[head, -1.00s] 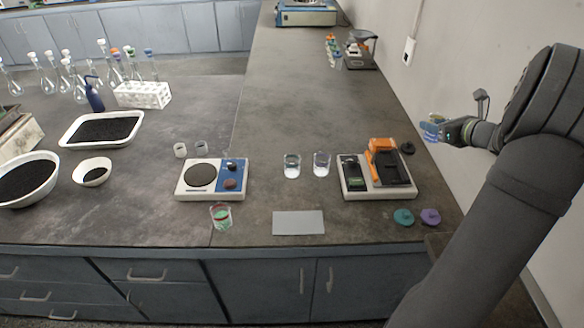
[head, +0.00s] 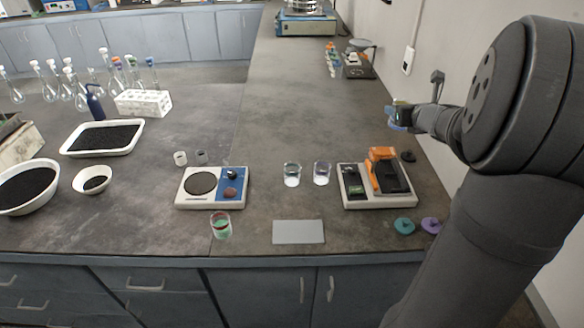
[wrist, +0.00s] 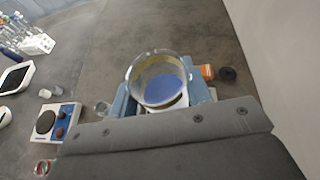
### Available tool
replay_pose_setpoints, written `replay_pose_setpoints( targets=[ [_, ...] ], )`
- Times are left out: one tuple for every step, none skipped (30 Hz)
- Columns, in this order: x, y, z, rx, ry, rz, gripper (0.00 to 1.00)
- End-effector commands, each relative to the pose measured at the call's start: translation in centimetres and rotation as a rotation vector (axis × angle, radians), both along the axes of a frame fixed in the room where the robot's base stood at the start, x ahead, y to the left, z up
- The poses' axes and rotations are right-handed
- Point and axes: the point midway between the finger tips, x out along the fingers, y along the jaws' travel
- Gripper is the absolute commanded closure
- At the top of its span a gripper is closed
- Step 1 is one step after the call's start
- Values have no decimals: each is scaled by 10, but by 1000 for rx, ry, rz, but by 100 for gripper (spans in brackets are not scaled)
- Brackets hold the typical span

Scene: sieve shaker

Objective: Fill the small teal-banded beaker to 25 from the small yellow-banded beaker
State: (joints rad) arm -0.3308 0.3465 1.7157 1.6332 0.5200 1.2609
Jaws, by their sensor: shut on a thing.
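My gripper (head: 398,118) is raised at the right, near the wall and above the bench. In the wrist view its blue fingers stand on both sides of a clear round beaker (wrist: 158,62) with a yellowish rim; it is shut on this beaker, which shows blue inside. I take it for the yellow-banded beaker, though its band is not clear. Two small glass beakers with pale contents stand side by side on the bench: the left one (head: 292,174) looks teal-tinged, the right one (head: 322,173) purplish. The markings are too small to read.
A red-and-green beaker (head: 220,225) and a grey mat (head: 298,232) lie in front. Teal (head: 404,226) and purple (head: 431,225) lids lie at the front right. The bench behind the beakers is clear.

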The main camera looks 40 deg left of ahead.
Motion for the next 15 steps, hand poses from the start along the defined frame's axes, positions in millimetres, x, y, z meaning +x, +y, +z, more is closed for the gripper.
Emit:
replay_pose_setpoints(
  targets=[
    [-11, 7, 4, 1, -1, -16, 80],
    [-16, 9, 4, 0, -2, -27, 80],
    [-22, 12, 5, 0, -1, -41, 80],
    [-26, 14, 5, 1, -1, -50, 80],
    [-30, 16, 5, 0, 0, -58, 80],
    [-35, 19, 5, 0, 0, -65, 80],
    [-39, 21, 5, 0, 0, -70, 80],
    [-42, 23, 5, 0, 0, -75, 80],
    [-46, 26, 4, 0, 1, -77, 80],
    [-49, 29, 4, -1, 1, -78, 80],
    [-52, 32, 3, 0, 1, -77, 80],
    [-55, 37, 3, 0, 1, -72, 80],
    [-57, 41, 2, -1, 1, -65, 80],
    [-58, 46, 2, -1, 1, -55, 80],
    [-59, 54, 1, -1, 0, -38, 80]
  ],
)
